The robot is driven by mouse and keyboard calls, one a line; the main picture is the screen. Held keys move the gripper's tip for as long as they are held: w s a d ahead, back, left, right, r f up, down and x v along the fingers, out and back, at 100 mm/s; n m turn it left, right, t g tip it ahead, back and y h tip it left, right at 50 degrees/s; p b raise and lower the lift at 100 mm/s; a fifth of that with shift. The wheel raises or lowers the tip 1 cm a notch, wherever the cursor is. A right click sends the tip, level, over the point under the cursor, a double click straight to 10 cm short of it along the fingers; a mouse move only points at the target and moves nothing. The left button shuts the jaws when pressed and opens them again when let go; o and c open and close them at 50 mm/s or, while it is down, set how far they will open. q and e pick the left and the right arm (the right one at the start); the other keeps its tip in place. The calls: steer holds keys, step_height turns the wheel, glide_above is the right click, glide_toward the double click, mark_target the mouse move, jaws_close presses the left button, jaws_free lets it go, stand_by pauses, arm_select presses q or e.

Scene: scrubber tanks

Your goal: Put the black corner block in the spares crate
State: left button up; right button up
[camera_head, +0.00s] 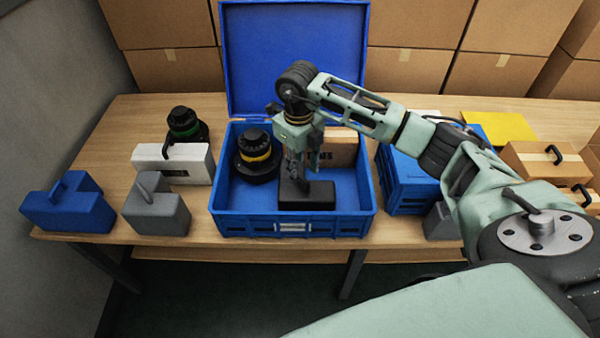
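The black corner block (307,197) is inside the blue open crate (291,227), near its front wall and right of its middle. I take this crate as the spares crate; its front label is too small to read. My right gripper (303,172) points down into the crate, with its fingers at the top of the black block. The fingers hide the upper back part of the block and any handle there. Whether they are closed on it is unclear. My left gripper is not in view.
A black and yellow round device (257,158) and a cardboard box (340,149) share the crate. A blue block (68,208), a grey block (157,208) and a white case (172,160) stand to the left. A second blue crate (408,188) stands close on the right.

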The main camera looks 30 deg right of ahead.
step_height(320, 180, up, 8)
steer(key=b, duration=0.1)
steer(key=shift+b, duration=0.3)
steer(key=shift+a, duration=0.1)
